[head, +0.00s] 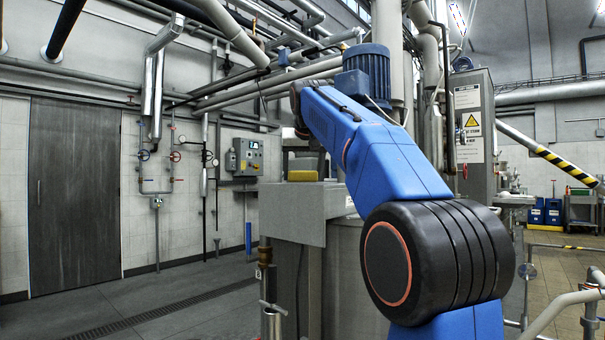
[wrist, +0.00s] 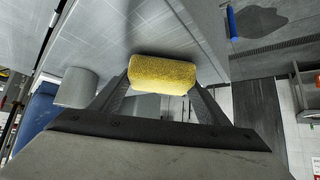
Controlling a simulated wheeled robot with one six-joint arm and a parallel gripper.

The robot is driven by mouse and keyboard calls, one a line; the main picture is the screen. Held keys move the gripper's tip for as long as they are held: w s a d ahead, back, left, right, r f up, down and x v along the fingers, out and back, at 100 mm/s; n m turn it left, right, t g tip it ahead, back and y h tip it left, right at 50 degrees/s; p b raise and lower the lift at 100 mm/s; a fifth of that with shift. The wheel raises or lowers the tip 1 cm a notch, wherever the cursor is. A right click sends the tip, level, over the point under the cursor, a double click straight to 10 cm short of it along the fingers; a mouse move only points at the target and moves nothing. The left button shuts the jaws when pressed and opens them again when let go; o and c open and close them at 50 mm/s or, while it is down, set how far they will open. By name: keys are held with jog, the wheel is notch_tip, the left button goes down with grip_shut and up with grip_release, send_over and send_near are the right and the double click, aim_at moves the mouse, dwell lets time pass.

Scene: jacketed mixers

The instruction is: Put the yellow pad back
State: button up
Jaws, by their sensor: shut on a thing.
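The yellow pad (head: 302,175) is a small rough block in the head view, just above or at the top of a grey metal ledge (head: 292,213). I cannot tell whether it touches the ledge. In the wrist view the pad (wrist: 162,73) lies crosswise between the two fingers of my gripper (wrist: 163,84), which is shut on it. In the head view my blue arm reaches forward and left, and its end (head: 303,158) is above the pad, mostly dark and partly hidden by the arm.
A blue motor (head: 366,72) and pipes stand close behind my arm. A steel cabinet with a warning sign (head: 470,124) is to the right. A control box (head: 248,157) hangs on the back wall. The floor at left (head: 150,305) is clear, with a drain grate.

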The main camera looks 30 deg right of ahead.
jog(key=shift+f, duration=0.15)
jog(key=o, duration=1.1)
jog(key=shift+c, duration=0.2)
jog(key=v, duration=1.2)
